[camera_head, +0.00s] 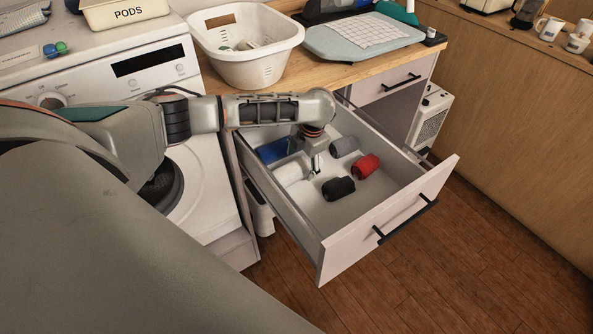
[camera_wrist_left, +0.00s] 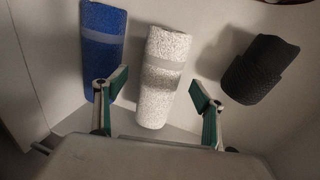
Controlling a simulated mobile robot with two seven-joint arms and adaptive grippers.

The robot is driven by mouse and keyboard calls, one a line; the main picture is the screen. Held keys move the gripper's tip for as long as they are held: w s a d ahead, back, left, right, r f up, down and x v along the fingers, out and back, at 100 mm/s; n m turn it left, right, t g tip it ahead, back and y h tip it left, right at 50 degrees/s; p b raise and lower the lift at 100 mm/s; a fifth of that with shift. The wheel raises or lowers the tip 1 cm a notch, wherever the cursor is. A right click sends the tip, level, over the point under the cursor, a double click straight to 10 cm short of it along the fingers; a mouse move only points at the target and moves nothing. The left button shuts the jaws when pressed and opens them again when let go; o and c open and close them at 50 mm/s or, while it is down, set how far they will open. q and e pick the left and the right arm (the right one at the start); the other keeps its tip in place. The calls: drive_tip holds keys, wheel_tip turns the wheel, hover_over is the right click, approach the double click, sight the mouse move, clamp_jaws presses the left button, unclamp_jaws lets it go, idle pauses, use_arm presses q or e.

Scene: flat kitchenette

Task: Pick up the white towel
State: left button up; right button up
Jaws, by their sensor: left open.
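The white towel (camera_head: 291,173) is a rolled towel lying in the open drawer, partly hidden by my gripper in the head view. In the left wrist view the white towel (camera_wrist_left: 161,75) lies lengthwise with a grey band around it. My left gripper (camera_head: 313,165) hangs down into the drawer beside it. In the left wrist view my left gripper (camera_wrist_left: 158,88) is open, with one finger on each side of the white towel's near part. I cannot tell whether the fingers touch it. My right gripper does not show.
A blue rolled towel (camera_wrist_left: 103,45) lies close to the left finger. A black towel (camera_head: 338,188), a red towel (camera_head: 365,166) and a grey towel (camera_head: 345,146) lie in the same drawer. The drawer front (camera_head: 385,222) stands out over the floor. A washing machine (camera_head: 215,185) stands left.

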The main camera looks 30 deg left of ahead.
sight(300, 161)
use_arm(q)
drive_tip(key=x, duration=0.2)
drive_tip(key=shift+a+f, duration=0.1)
drive_tip(key=shift+f, duration=0.3)
drive_tip(key=shift+c, duration=1.4)
drive_tip(key=c, duration=1)
drive_tip(key=shift+o, duration=0.2)
drive_tip(key=shift+r, duration=0.1)
drive_tip(key=shift+w+r, duration=0.1)
drive_tip(key=shift+r, duration=0.05)
drive_tip(key=a+p+v, duration=0.2)
drive_tip(key=v, duration=0.7)
drive_tip(key=w+a+r+p+v, duration=0.1)
drive_tip(key=a+p+v, duration=0.1)
drive_tip(key=v, duration=0.8)
drive_tip(key=shift+w, duration=0.3)
